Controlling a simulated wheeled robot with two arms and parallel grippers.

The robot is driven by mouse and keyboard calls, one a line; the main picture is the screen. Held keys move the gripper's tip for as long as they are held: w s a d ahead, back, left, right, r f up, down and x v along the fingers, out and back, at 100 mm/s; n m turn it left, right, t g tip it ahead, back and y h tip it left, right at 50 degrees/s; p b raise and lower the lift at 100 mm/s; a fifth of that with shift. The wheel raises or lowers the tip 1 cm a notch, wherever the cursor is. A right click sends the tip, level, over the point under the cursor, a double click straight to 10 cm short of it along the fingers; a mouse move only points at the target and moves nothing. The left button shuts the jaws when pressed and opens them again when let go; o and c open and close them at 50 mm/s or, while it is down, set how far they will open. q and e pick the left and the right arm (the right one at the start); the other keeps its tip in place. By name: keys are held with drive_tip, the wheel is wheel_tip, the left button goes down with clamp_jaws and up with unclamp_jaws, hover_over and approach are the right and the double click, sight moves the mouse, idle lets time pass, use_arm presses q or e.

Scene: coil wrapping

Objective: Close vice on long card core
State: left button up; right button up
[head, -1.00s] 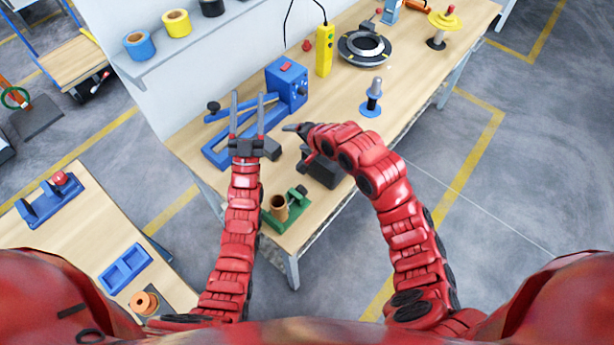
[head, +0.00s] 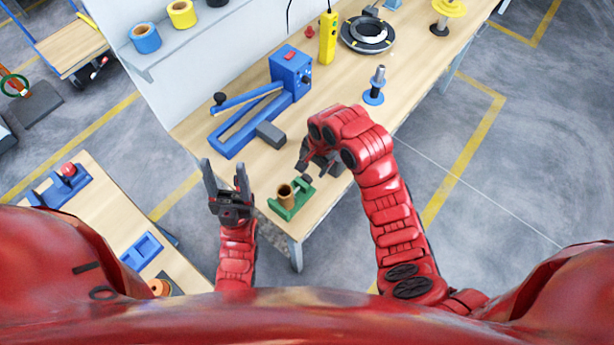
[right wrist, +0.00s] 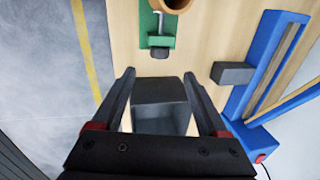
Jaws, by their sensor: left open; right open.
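A green vice (head: 296,206) stands at the near end of the workbench. An upright brown card core (head: 285,193) sits in it; I cannot tell whether the jaw touches the core. In the right wrist view the vice (right wrist: 146,22) is at the top, with the core (right wrist: 176,4) cut off by the edge and the dark screw handle (right wrist: 159,53) pointing toward my gripper. My right gripper (right wrist: 158,74) is open, its fingers short of the handle. It also shows in the head view (head: 314,160), partly hidden by its wrist. My left gripper (head: 224,165) is open and empty, left of the vice.
A dark block (right wrist: 160,98) shows between my right fingers, apparently below them. A blue lever device (head: 238,125) with a grey block (head: 270,134) lies behind the vice. A blue-based spindle (head: 376,88) stands further along the bench. A side table (head: 105,215) is at left.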

sight(307, 176)
drive_tip(key=f+b, duration=0.1)
drive_tip(key=f, duration=0.1)
drive_tip(key=f+b, duration=0.1)
drive_tip(key=f, duration=0.1)
drive_tip(key=f+b, duration=0.1)
drive_tip(key=f, duration=0.1)
drive_tip(key=shift+w+a, duration=0.25)
drive_tip(key=shift+a, duration=0.15)
drive_tip(key=shift+a+f+p, duration=0.15)
drive_tip(key=shift+f+p, duration=0.15)
drive_tip(key=shift+p, duration=0.1)
drive_tip(key=f, duration=0.1)
drive_tip(key=f+p, duration=0.1)
drive_tip(key=f, duration=0.1)
drive_tip(key=shift+w+a+f+p, duration=0.15)
drive_tip(key=shift+w+a+p, duration=0.1)
drive_tip(key=shift+w+p, duration=0.15)
drive_tip(key=shift+f, duration=0.6)
drive_tip(key=shift+a+f, duration=0.1)
drive_tip(key=shift+f, duration=0.25)
